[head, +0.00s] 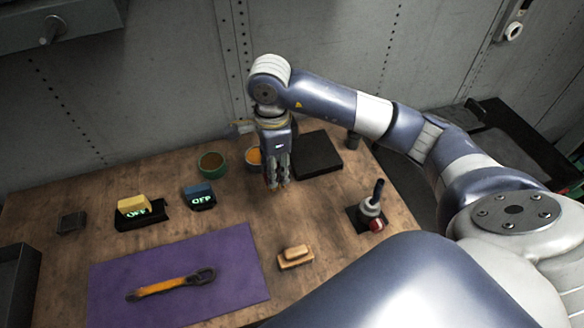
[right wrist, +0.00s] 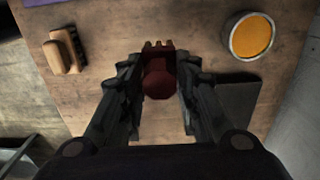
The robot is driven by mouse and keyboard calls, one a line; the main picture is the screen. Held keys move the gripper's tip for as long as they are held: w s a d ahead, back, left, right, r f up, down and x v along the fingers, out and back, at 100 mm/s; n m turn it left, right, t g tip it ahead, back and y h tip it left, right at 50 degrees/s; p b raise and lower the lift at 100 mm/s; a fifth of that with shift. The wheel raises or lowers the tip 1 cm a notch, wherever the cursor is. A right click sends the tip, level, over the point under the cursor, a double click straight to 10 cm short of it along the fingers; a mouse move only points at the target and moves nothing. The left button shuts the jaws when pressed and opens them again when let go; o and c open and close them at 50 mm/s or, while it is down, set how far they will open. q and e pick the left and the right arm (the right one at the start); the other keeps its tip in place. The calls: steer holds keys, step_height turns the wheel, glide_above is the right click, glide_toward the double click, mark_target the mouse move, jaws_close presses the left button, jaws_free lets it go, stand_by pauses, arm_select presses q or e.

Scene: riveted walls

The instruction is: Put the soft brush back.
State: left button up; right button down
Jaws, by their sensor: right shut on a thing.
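My right gripper (head: 277,183) points down above the back middle of the wooden table. In the right wrist view its fingers are closed around a dark red thing (right wrist: 159,82) with tan tips at its far end. This may be the soft brush; its shape is mostly hidden by the fingers. A tan block with a raised wooden top (head: 296,257), also brush-like, lies on the table right of the purple mat. It also shows at the upper left of the right wrist view (right wrist: 64,52). My left gripper is not in view.
The purple mat (head: 240,245) holds an orange-handled tool (head: 165,287). A green bowl (head: 212,163), an orange-filled bowl (head: 254,156) and a black slab (head: 316,153) stand near the gripper. A dark stand (head: 357,220) is right; yellow (head: 133,204) and blue (head: 198,193) blocks are left.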

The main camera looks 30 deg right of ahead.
steer(key=f, duration=0.2)
steer(key=f+p, duration=0.1)
steer(key=f, duration=0.1)
steer(key=shift+s+a, duration=0.3)
steer(key=shift+a, duration=0.05)
steer(key=shift+w+d+f, duration=0.1)
steer(key=shift+f, duration=0.6)
step_height(320, 180, down, 3)
steer(key=shift+p, duration=0.7)
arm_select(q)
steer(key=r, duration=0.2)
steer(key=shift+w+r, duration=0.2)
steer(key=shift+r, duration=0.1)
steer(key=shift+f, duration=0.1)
arm_select(e)
steer(key=shift+f, duration=0.1)
steer(key=shift+f+b, duration=0.15)
steer(key=shift+b, duration=0.2)
steer(key=c, duration=1.2)
jaws_free()
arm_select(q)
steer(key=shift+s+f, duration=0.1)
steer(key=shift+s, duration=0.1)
